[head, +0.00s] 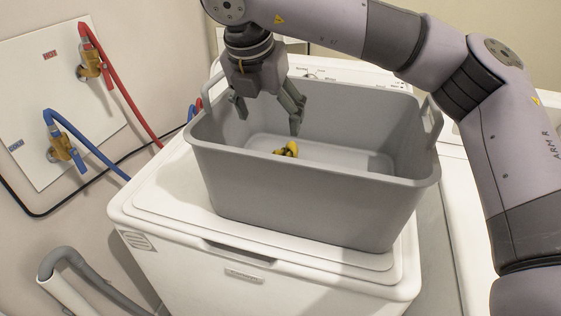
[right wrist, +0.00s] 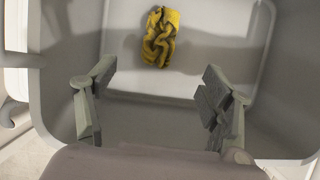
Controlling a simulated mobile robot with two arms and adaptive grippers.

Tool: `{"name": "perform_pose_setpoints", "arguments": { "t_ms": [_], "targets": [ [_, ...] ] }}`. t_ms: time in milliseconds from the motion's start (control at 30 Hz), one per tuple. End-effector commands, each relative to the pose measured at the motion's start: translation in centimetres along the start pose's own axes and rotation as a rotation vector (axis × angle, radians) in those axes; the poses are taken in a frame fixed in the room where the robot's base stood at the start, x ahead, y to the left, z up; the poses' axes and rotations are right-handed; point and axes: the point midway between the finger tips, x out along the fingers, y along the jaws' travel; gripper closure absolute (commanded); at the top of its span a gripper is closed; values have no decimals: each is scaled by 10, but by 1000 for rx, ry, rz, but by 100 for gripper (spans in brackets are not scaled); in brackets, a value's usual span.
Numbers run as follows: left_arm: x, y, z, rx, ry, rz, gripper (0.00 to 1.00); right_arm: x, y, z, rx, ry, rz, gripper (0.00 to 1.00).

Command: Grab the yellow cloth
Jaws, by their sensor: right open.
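The yellow cloth (head: 287,150) lies crumpled on the floor of the grey basket (head: 310,205). In the right wrist view the cloth (right wrist: 160,37) is a small twisted bundle, beyond the fingertips and between them from side to side. My right gripper (head: 268,118) is open and empty, pointing down over the left part of the basket. In the right wrist view its two fingers (right wrist: 155,90) are spread wide and apart from the cloth. My left gripper is not in view.
The basket stands on a white washing machine (head: 180,265), its walls rising around the cloth. A raised handle (head: 432,120) is at its right end. Red and blue hoses (head: 90,150) run along the left wall. The rest of the basket floor is clear.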

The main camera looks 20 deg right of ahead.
Motion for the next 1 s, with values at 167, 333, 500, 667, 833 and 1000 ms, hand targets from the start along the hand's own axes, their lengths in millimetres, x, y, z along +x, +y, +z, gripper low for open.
{"name": "perform_pose_setpoints", "arguments": {
  "t_ms": [167,333,500,667,833,1000],
  "targets": [
    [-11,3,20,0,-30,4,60,38,-1,1,-1,3,-3,26],
    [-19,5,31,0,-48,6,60,73,-1,1,-1,3,-2,26],
    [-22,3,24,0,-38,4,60,96,0,0,0,1,-1,26],
    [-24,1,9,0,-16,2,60,105,0,0,-1,2,0,26],
    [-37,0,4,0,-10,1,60,127,1,0,-2,3,-3,26],
    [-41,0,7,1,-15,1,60,150,2,0,-1,2,0,26]
  ]
}}
